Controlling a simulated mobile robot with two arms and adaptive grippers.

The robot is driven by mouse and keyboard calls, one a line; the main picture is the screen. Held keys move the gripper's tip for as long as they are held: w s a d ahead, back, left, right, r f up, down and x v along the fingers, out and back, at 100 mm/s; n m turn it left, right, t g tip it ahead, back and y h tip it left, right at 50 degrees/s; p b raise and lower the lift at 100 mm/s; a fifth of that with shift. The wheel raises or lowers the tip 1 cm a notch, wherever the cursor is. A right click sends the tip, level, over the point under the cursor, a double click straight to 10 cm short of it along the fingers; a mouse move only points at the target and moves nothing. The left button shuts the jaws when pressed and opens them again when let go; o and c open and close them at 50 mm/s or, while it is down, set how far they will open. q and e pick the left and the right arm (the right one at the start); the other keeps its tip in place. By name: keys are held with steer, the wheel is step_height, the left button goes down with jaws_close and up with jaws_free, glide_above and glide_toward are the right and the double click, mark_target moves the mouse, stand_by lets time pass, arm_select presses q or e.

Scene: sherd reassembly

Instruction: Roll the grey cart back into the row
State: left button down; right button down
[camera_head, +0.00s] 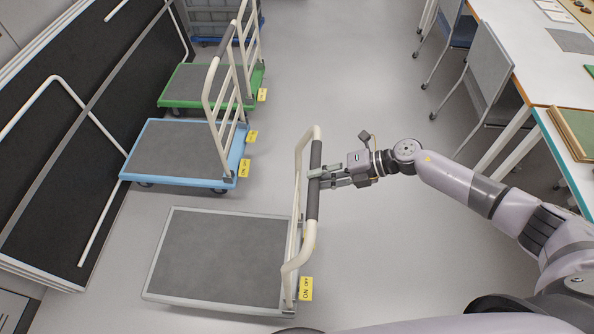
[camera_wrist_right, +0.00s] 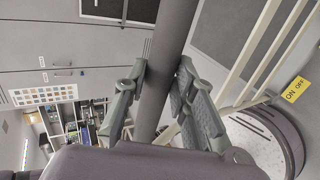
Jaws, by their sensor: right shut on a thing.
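The grey cart (camera_head: 215,262) is a flat platform with a grey deck, a pale frame and a cream push handle at its right end. It stands on the floor nearest me, below the blue cart. My right gripper (camera_head: 318,178) is shut on the dark grip of the grey cart's handle. In the right wrist view the dark handle bar (camera_wrist_right: 163,70) runs between the two fingers of the gripper (camera_wrist_right: 160,95). My left gripper is not in view.
A blue cart (camera_head: 180,150) and a green cart (camera_head: 195,84) stand in a row beyond, handles on the right. Black panels (camera_head: 75,120) lean along the left. Chairs (camera_head: 484,70) and a white table (camera_head: 540,75) stand at right. The floor right of the carts is clear.

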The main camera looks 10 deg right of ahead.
steer(key=shift+w+a, duration=0.15)
steer(key=shift+a, duration=0.7)
steer(key=w+a+p, duration=0.1)
steer(key=w+a, duration=0.2)
steer(key=a, duration=0.6)
steer(key=w+a, duration=0.2)
steer(key=a, duration=0.8)
steer(key=shift+w+a+f+p, duration=0.15)
steer(key=shift+w+a+p, duration=0.1)
steer(key=shift+w+p, duration=0.15)
steer(key=shift+d, duration=0.1)
steer(key=c, duration=1.6)
jaws_free()
steer(key=shift+d, duration=0.1)
steer(key=shift+c, duration=0.2)
steer(key=o, duration=0.6)
